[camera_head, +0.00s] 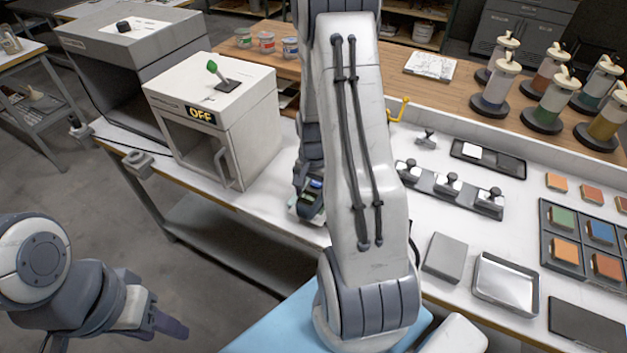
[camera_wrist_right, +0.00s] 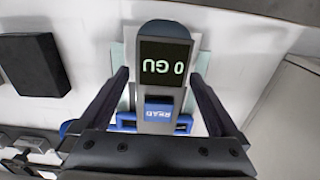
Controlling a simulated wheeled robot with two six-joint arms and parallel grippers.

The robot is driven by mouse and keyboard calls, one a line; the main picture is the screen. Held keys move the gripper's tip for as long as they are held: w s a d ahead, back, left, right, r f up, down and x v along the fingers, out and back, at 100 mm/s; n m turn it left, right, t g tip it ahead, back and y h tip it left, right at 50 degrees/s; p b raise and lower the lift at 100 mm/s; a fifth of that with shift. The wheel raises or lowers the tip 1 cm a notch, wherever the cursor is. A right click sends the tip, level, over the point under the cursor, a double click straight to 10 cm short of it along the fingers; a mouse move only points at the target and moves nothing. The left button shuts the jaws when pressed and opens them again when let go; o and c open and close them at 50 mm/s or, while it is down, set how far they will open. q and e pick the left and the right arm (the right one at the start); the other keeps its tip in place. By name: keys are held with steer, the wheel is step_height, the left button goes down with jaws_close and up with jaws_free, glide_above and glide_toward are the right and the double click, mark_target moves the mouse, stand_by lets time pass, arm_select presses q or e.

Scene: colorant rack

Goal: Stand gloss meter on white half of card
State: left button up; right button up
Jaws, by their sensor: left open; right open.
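The gloss meter (camera_wrist_right: 163,98), a grey device with a display reading 0 GU and a blue READ button, is between the two fingers of my right gripper (camera_wrist_right: 160,80) in the right wrist view. The fingers are open, one on each side of it. In the head view the gloss meter (camera_head: 313,198) shows beside my right arm, partly hidden. A pale card (camera_wrist_right: 197,68) shows around and under the meter. Its dark half is not visible, so I cannot tell which half lies under the meter. My left gripper (camera_head: 172,326) is open and empty at the lower left, off the table.
A white oven-like box (camera_head: 225,120) marked OFF stands left of the meter. A grey block (camera_head: 445,257), a metal tray (camera_head: 505,281) and a rack of colored tiles (camera_head: 548,262) lie to the right. Several colorant canisters (camera_head: 497,85) stand behind.

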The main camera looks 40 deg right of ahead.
mark_target(314, 190)
step_height(314, 190, up, 12)
steer(key=shift+f+b, duration=0.25)
steer(key=shift+b, duration=0.75)
steer(key=s+a+r+n, duration=0.1)
steer(key=a+r+n, duration=0.1)
steer(key=a+n, duration=0.5)
steer(key=s+a+r+n, duration=0.1)
steer(key=a+r+n, duration=0.1)
steer(key=a, duration=1)
steer(key=s+a+r+n+y, duration=0.1)
steer(key=s+a+n, duration=1.1)
steer(key=s, duration=0.2)
steer(key=shift+s+r, duration=0.2)
